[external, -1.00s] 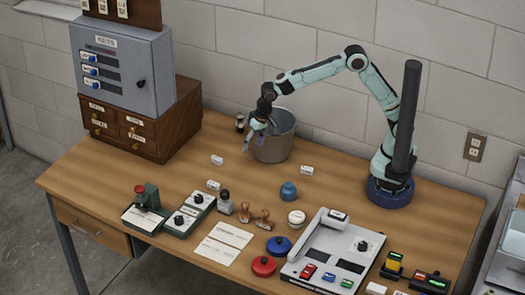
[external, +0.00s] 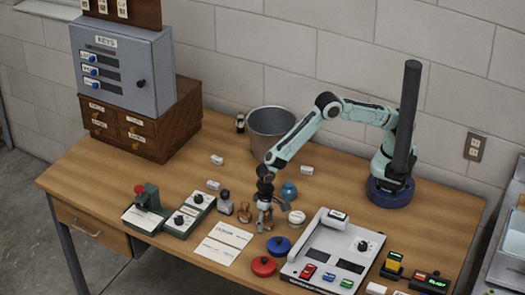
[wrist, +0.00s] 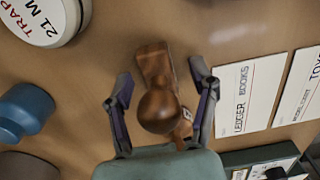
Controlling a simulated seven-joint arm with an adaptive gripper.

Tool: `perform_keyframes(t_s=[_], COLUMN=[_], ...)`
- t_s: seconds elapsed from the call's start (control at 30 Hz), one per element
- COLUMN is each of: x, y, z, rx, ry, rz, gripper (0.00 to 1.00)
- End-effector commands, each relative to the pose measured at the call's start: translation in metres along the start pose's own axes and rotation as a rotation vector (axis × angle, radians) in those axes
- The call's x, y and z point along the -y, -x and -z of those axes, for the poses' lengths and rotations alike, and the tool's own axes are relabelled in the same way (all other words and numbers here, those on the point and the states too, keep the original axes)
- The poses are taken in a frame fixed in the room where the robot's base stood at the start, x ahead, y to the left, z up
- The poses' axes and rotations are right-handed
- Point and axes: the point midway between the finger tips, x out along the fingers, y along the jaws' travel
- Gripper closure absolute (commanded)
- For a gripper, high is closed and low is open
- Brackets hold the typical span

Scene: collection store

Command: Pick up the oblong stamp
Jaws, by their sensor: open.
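A brown wooden stamp (wrist: 155,62) with a round knob handle lies between my fingers in the wrist view. Its long base runs up the picture. My gripper (wrist: 163,78) is open, with one finger on each side of the stamp and a gap on both sides. In the external view my gripper (external: 265,224) is low over the table, pointing down, and largely hides this stamp. Another wooden stamp (external: 244,213) stands just left of it. I cannot tell whether the small labelled part below the knob in the wrist view belongs to the same stamp.
A white round tin (external: 297,218) and a blue jar (external: 289,191) stand to the right of my gripper. Blue (external: 279,246) and red (external: 264,266) round pads lie in front. White cards (external: 223,244) lie front left. A dark-topped stamper (external: 225,203) stands farther left.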

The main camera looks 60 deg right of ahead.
Motion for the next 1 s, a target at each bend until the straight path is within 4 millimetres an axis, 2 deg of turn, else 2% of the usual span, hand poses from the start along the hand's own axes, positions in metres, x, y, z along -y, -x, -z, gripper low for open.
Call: perform_keyframes(t_s=[0.13, 0.3, 0.33, 0.77, 0.87, 0.97, 1.0], x=[0.0, 0.0, 0.0, 0.0, 0.0, 0.0, -0.005], y=[0.0, 0.0, 0.0, 0.005, 0.015, 0.034, 0.042], z=[0.0, 0.0, 0.0, 0.0, 0.001, 0.001, -0.004], rx=[0.0, 0.0, 0.0, 0.0, -0.002, -0.004, -0.002], ry=[0.0, 0.0, 0.0, -0.001, -0.001, -0.001, -0.001], rz=[0.0, 0.0, 0.0, -0.001, 0.001, 0.003, 0.002], gripper=[0.41, 0.94, 1.0, 1.0, 1.0, 1.0, 1.0])
